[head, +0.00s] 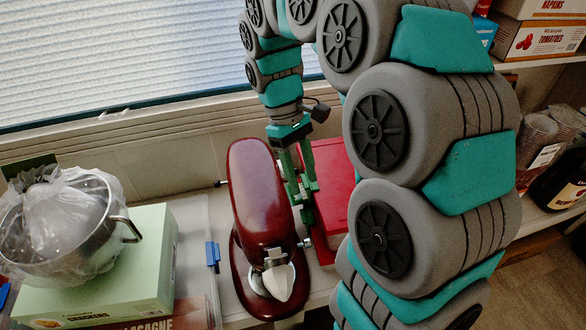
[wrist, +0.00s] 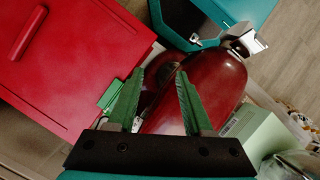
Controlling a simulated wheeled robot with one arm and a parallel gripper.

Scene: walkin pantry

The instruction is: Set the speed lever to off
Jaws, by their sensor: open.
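The dark red stand mixer (head: 257,190) stands on the counter with its metal and white attachment end toward the front; it also fills the middle of the wrist view (wrist: 218,82). A small metal knob (head: 304,243) sticks out low on its right side near the front. A small dark stub (head: 220,183) sticks out on its left side. I cannot tell which is the speed lever, or its setting. My gripper (head: 303,188) points down beside the mixer's right side, between it and the red box. Its green fingers are apart with nothing held between them (wrist: 160,76).
A red box (head: 332,185) stands close on the mixer's right. On the left, a plastic-wrapped metal pot (head: 68,226) sits on a pale green crackers box (head: 150,262). A window ledge runs behind. Shelves with boxes and a dark jar (head: 560,185) are at right.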

